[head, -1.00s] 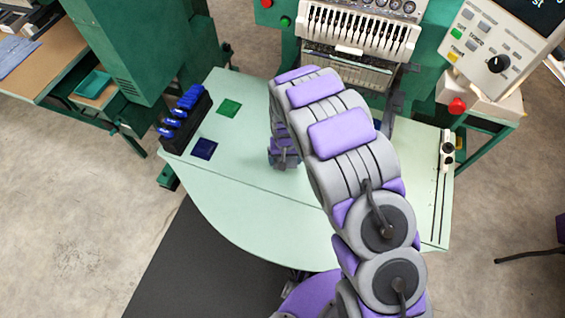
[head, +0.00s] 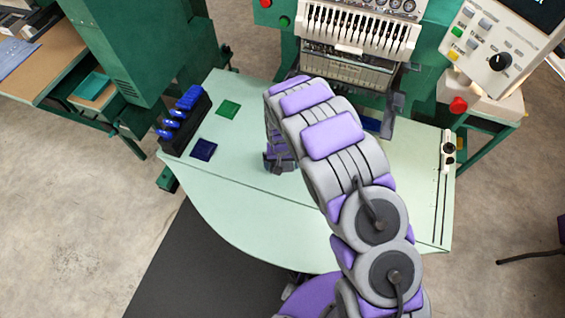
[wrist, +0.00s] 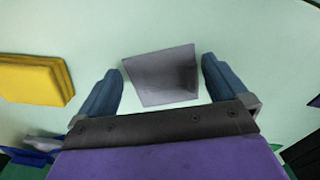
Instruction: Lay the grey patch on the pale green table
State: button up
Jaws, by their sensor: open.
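The grey patch (wrist: 158,78), a thin square, shows in the wrist view against the pale green table (wrist: 250,30), between the two blue fingers of my gripper (wrist: 161,66). The fingers are apart, with a gap on both sides of the patch. The patch appears to lie on the table, and part of it is in shadow; I cannot tell whether a finger touches it. In the head view the pale green table (head: 250,215) fills the middle. My arm hides the grey patch there, and my gripper's fingertips do not show clearly.
A yellow pad stack (wrist: 35,80) is left of my gripper. A green patch (head: 228,108), a navy patch (head: 203,149) and a black rack with blue items (head: 183,120) occupy the table's left. The embroidery machine (head: 355,40) stands behind. The table's front is clear.

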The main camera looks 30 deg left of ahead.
jog(key=shift+a+r, duration=0.2)
jog(key=shift+r, duration=0.1)
notch_tip(320, 180, up, 10)
jog(key=p, duration=0.2)
jog(key=s+d+r+m, duration=0.3)
jog(key=d+r, duration=1.7)
jog(key=d, duration=0.2)
jog(key=s+d+r+m+g, duration=0.1)
jog(key=s+d+r, duration=0.3)
jog(key=s+d, duration=0.3)
jog(key=s+d+r+m, duration=0.2)
jog(key=s+d+r, duration=0.2)
jog(key=s, duration=1.2)
jog(key=d, duration=0.3)
jog(key=shift+d+g, duration=0.4)
jog(key=shift+c, duration=0.5)
